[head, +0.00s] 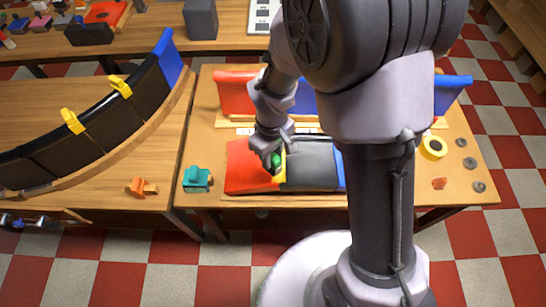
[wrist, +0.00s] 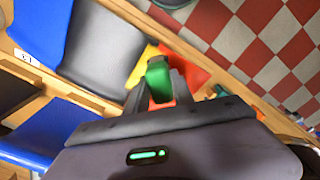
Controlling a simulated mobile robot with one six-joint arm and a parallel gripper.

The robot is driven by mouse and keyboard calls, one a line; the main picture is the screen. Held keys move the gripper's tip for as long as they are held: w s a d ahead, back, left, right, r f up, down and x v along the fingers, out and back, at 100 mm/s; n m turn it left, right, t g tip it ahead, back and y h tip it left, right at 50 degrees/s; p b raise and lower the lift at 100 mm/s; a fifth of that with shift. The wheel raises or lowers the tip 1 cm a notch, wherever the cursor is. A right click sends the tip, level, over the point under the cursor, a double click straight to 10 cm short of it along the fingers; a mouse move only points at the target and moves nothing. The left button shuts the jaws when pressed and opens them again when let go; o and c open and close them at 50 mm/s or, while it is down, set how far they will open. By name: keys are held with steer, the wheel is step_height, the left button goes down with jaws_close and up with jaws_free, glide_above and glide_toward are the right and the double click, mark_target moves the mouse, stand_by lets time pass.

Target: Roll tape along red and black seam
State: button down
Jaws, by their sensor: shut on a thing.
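A red panel (head: 248,168) and a black panel (head: 310,165) lie side by side on the wooden bench, and their seam runs between them. A strip of yellow tape (head: 280,180) shows along the seam; the wrist view also shows yellow (wrist: 143,65) between the black panel (wrist: 105,45) and the red panel (wrist: 183,70). My gripper (head: 274,162) is over the seam, shut on a green tool (wrist: 158,80). The tool's lower end is hidden, so I cannot tell whether it touches the tape.
A yellow tape roll (head: 433,147) and several small grey discs are at the bench's right. A teal tool (head: 197,179) sits left of the red panel. Upright red and blue panels (head: 236,92) stand behind. A curved black assembly (head: 90,115) with yellow clamps is on the left table.

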steer(key=shift+d+r+p, duration=0.1)
steer(key=shift+r+p, duration=1)
steer(key=shift+r, duration=0.6)
steer(key=shift+f, duration=0.15)
